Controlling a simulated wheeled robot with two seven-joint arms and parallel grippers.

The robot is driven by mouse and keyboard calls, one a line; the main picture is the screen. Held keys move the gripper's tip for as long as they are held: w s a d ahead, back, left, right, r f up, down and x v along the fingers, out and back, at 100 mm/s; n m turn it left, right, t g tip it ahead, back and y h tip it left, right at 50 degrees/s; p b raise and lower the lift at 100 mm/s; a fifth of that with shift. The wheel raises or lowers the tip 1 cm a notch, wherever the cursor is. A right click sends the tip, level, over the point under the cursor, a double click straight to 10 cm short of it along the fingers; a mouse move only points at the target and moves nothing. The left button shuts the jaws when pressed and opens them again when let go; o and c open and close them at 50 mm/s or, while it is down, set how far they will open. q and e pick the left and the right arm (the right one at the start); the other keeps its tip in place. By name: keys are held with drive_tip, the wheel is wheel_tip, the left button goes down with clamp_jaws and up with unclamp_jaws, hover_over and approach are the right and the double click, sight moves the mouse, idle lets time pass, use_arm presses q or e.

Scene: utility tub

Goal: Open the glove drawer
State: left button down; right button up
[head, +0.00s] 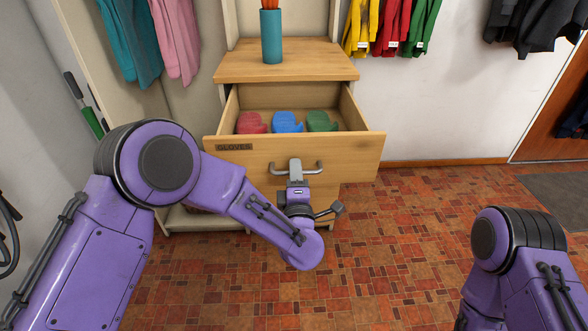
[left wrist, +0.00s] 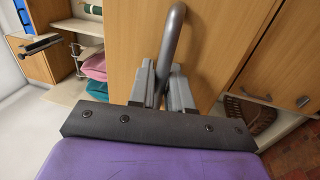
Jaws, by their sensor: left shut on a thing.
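The glove drawer (head: 234,159), wooden with a "GLOVES" label (head: 234,147), stands pulled out of the cabinet in the head view. Red (head: 251,123), blue (head: 287,122) and green (head: 321,121) mittens lie inside it. My left gripper (head: 295,168) is shut on the drawer's grey bar handle (head: 316,169) at the middle of the front. In the left wrist view, the jaws (left wrist: 163,88) close around the handle bar (left wrist: 172,35). My right arm shows at the lower right of the head view, but its gripper is out of the picture.
A teal vase (head: 271,36) stands on the cabinet top (head: 300,63) above the drawer. Coats (head: 388,25) hang on the wall behind. The brick-patterned floor (head: 410,235) is clear between my arms. A brown door (head: 552,115) is at the far right.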

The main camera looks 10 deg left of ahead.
idle(0.3)
use_arm(q)
drive_tip(key=c, duration=1.2)
unclamp_jaws()
drive_tip(key=shift+c, duration=0.2)
drive_tip(key=v, duration=1)
drive_tip(key=shift+s, duration=0.35)
drive_tip(key=shift+d, duration=0.1)
